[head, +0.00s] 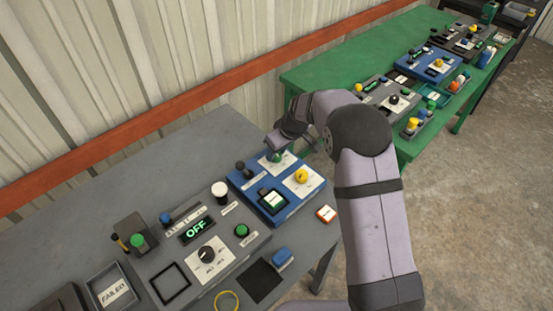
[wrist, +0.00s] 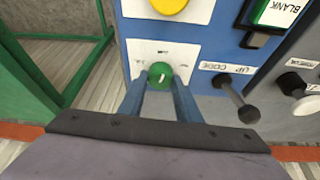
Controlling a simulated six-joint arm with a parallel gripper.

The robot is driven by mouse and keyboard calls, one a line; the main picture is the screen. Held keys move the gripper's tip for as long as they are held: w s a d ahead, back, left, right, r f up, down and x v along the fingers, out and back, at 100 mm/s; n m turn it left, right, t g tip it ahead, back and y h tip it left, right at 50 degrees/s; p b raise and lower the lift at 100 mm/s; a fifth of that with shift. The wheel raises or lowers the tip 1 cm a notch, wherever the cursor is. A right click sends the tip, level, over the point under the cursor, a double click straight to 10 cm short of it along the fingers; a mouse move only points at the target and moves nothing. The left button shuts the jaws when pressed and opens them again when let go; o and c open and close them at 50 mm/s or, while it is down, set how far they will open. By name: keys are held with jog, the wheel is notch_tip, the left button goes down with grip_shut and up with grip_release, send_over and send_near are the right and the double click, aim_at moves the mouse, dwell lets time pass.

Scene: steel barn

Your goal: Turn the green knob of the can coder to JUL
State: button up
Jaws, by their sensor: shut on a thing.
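The can coder is a blue box (head: 291,210) on the grey table; its blue face (wrist: 214,42) fills the upper middle of the wrist view. Its green knob (wrist: 160,73) sits on a white plate (wrist: 140,52) with small labels that I cannot read. A short white mark shows on the knob. My gripper (wrist: 160,82) is shut on the green knob, with one finger on each side. In the head view my gripper (head: 277,150) is at the box's far edge and partly covers the green knob (head: 277,157).
A yellow knob (head: 301,176), a black lever (head: 242,167) and a BLANK display (head: 273,201) share the blue box. A grey panel (head: 232,258) with an OFF display (head: 195,230) stands to the left. A green table (head: 300,82) with more devices is behind.

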jog(key=n+b, duration=0.3)
jog(key=shift+w+d+f+g+y, duration=0.1)
jog(key=shift+f+g+y, duration=0.2)
jog(key=shift+g+y, duration=0.1)
jog(key=n, duration=0.1)
jog(key=n+g+b, duration=0.1)
jog(key=shift+r+n+y, duration=0.2)
jog(key=shift+n+y, duration=0.1)
jog(key=shift+n, duration=0.1)
jog(key=n, duration=0.1)
jog(key=n+g+p, duration=0.1)
jog(key=n, duration=0.1)
jog(key=shift+w+d+r, duration=0.1)
jog(key=shift+w+r, duration=0.05)
jog(key=shift+r, duration=0.05)
jog(key=shift+w+f+n+g+p, duration=0.1)
jog(key=shift+n+g+p, duration=0.7)
jog(key=shift+n+p, duration=0.7)
jog(key=shift+n, duration=0.4)
jog(key=o, duration=1.1)
jog(key=shift+c, duration=0.2)
